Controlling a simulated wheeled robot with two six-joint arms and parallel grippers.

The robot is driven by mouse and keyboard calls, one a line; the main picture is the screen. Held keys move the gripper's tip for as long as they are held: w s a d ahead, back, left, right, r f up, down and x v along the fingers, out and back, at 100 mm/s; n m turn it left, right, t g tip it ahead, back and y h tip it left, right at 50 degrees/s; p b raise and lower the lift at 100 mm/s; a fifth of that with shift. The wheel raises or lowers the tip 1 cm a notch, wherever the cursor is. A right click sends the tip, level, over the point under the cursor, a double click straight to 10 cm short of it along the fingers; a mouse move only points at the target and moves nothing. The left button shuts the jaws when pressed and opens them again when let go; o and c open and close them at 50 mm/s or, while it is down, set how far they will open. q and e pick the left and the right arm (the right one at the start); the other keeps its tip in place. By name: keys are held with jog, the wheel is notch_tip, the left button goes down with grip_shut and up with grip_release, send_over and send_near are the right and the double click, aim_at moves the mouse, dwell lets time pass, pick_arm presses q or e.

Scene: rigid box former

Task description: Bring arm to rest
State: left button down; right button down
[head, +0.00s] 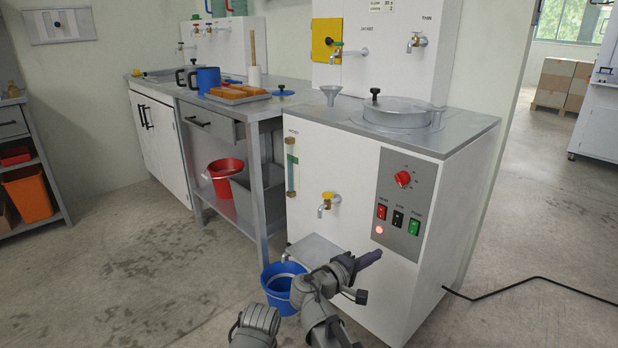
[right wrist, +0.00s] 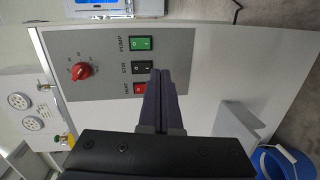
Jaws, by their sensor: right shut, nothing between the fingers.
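My right gripper (head: 371,257) is in front of the white machine (head: 350,185), just below its grey control panel (head: 401,200). Its dark fingers are shut with nothing between them. In the right wrist view the closed fingers (right wrist: 160,85) point toward the panel (right wrist: 110,60), overlapping the area beside the switches; whether they touch it cannot be told. The panel has a red knob (head: 403,179) and a red, a black and a green switch, with a red lamp (head: 379,229) lit below. My left gripper does not show.
A blue bucket (head: 281,292) stands on the floor beside my right arm, under a small metal shelf (head: 316,250). A yellow-handled tap (head: 328,203) sticks out of the machine front. A steel table (head: 262,150) is to the left. Floor at the left is clear; a black cable lies at right.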

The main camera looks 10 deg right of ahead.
jog(key=s+f+m+g+y, duration=0.2)
jog(key=s+f+g+y, duration=0.15)
jog(key=f, duration=0.45)
jog(key=s+f+m+g+y, duration=0.25)
jog(key=s+f+y, duration=0.25)
jog(key=f, duration=0.3)
jog(key=s+a+f+m+g+y, duration=0.1)
jog(key=s+a+f+g+y, duration=0.2)
jog(key=a+y, duration=0.35)
jog(key=s+a+r+n+h+p, duration=0.1)
jog(key=s+a+r+n+p, duration=0.1)
jog(key=s+a+r+p, duration=0.3)
jog(key=s+a+r+n+h+p, duration=0.1)
jog(key=s+a+r+n+p, duration=0.1)
jog(key=a+r+p, duration=0.35)
notch_tip(320, 180, up, 36)
jog(key=p, duration=3.5)
jog(key=shift+a+p, duration=0.4)
